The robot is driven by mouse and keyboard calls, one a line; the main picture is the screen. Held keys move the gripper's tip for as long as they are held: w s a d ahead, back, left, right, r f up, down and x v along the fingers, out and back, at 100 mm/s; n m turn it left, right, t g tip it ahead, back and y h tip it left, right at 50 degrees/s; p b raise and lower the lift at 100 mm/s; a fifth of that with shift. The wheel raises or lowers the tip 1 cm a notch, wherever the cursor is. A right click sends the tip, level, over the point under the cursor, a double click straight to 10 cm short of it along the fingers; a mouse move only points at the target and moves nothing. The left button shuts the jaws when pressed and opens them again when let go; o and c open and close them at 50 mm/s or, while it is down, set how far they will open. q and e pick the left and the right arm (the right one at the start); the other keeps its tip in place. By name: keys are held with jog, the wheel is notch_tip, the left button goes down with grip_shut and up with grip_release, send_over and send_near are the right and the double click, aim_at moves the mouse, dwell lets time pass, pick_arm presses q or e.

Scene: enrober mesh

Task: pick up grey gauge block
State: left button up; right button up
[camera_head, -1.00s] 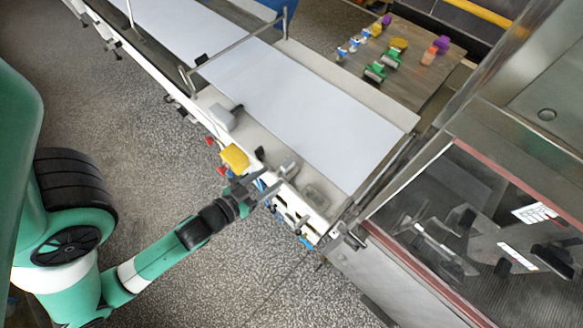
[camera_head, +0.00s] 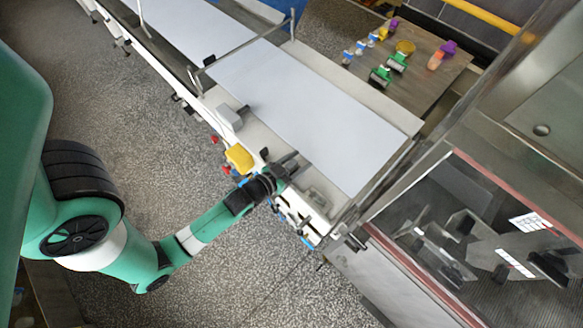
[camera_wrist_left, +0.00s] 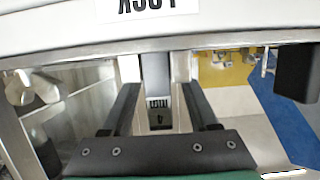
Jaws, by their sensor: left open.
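In the left wrist view a narrow grey block (camera_wrist_left: 155,75), likely the grey gauge block, shows between the two fingers, with dark printed marks on its lower part. My left gripper (camera_wrist_left: 155,110) is open, with one dark finger on each side of the block; I cannot tell whether either touches it. In the head view my left gripper (camera_head: 290,161) is over the near edge of the conveyor frame and hides most of the spot where a grey piece showed. My right gripper is not in view.
A yellow block (camera_head: 239,157) and a grey box (camera_head: 229,117) sit along the conveyor's near edge. The white belt (camera_head: 310,110) is bare. Several coloured items stand on a wooden board (camera_head: 435,85) beyond.

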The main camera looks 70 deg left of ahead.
pick_arm(q)
grip_shut()
jog(key=shift+r, duration=0.1)
dwell(0.3)
